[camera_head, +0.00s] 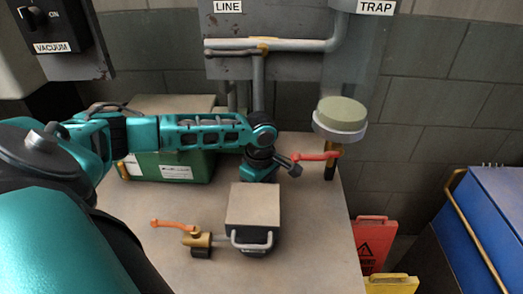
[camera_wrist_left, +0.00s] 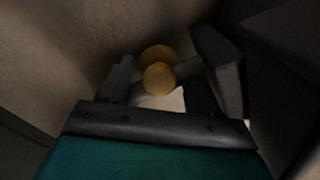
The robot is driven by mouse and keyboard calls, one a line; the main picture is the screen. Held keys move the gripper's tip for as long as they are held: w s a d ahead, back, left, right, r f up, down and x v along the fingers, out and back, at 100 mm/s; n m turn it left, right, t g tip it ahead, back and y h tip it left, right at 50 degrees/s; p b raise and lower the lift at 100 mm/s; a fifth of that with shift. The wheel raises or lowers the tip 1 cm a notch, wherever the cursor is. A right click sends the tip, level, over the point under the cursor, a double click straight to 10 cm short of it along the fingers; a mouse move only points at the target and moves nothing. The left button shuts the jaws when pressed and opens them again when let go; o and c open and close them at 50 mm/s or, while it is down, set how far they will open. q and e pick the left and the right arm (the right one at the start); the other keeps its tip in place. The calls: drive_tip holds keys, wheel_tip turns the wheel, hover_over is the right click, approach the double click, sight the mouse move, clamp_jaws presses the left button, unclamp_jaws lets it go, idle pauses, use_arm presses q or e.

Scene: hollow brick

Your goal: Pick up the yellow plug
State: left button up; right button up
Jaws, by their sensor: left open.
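The yellow plug (camera_wrist_left: 158,78) appears in the left wrist view as a rounded, dull yellow shape, with a second yellow round part just behind it. My left gripper (camera_wrist_left: 162,52) is open, with one dark finger on each side of the yellow shape. I cannot tell whether either finger touches it. In the head view my left arm reaches in from the left, and its teal wrist end (camera_head: 260,171) is behind the tan-topped box. The fingers and the plug are hidden there. My right gripper is not in view.
A tan-topped dark box (camera_head: 253,207) stands on the table (camera_head: 310,230), beside a brass valve (camera_head: 197,240) with an orange handle. A red-handled valve (camera_head: 318,156) is right of my wrist. A green box (camera_head: 178,166) lies behind my arm. A blue cabinet (camera_head: 490,220) stands at right.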

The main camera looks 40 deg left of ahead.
use_arm(q)
drive_tip(key=shift+f, duration=0.2)
drive_tip(key=c, duration=0.8)
